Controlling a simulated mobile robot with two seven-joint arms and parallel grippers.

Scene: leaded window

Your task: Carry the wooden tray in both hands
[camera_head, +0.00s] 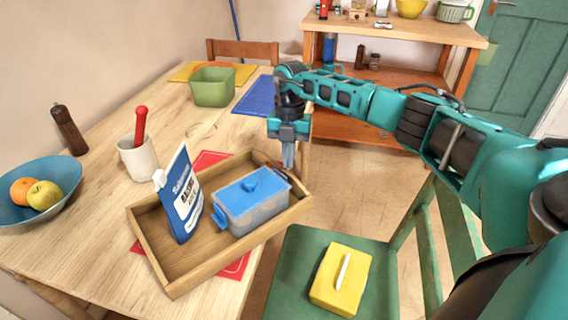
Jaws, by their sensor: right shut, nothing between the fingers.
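The wooden tray (162,250) lies on the table near its right edge, on top of a red mat (236,266). In it stand a blue and white bag (183,203) and a grey box with a blue lid (250,203). My right gripper (288,163) points down at the tray's far right corner, its fingers shut with nothing between them. I cannot tell whether the fingertips touch the tray rim. My left gripper is not in view.
A green chair (290,262) with a yellow box (340,279) stands right of the table. A white mug (139,160), a blue bowl (62,180) with fruit, a pepper mill (69,130) and a green bowl (212,88) stand on the table (108,218). A wooden shelf (400,31) is behind.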

